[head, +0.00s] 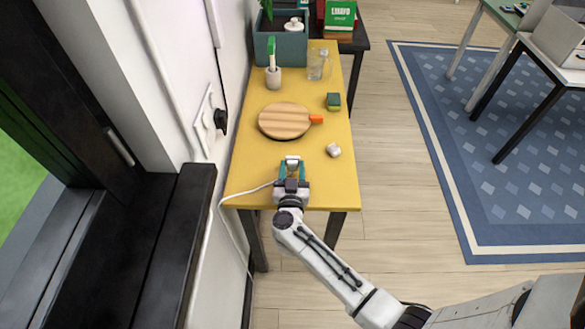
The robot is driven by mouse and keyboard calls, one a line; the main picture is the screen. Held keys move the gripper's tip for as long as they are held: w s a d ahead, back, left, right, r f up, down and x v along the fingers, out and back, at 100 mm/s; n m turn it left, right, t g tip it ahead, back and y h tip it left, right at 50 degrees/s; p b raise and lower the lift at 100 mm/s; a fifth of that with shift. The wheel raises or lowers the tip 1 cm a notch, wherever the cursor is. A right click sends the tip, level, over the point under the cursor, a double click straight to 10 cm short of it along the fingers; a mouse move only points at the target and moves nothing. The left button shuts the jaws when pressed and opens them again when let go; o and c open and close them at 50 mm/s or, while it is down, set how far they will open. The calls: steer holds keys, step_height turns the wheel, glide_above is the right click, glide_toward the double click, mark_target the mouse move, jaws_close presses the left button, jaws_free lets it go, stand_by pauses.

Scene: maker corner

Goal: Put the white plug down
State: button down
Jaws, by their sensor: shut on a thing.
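My gripper (292,170) is over the near end of the yellow table (258,198). Its teal fingers are shut on the white plug (292,160), which shows between the fingertips. A white cord (252,189) runs from the plug to the left and hangs over the table's left edge. I cannot tell whether the plug touches the tabletop or is held just above it.
A round wooden board (284,121) with an orange-tipped handle lies beyond my gripper. A small white object (333,150) sits to the right, with a green and yellow sponge (333,101) behind it. A brush holder (273,78) and a glass (316,64) stand farther back. A wall socket (208,122) is left.

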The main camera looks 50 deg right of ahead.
steer(key=shift+w+d+f+b, duration=0.3)
steer(key=shift+w+d+f, duration=0.3)
steer(key=shift+d+f, duration=0.25)
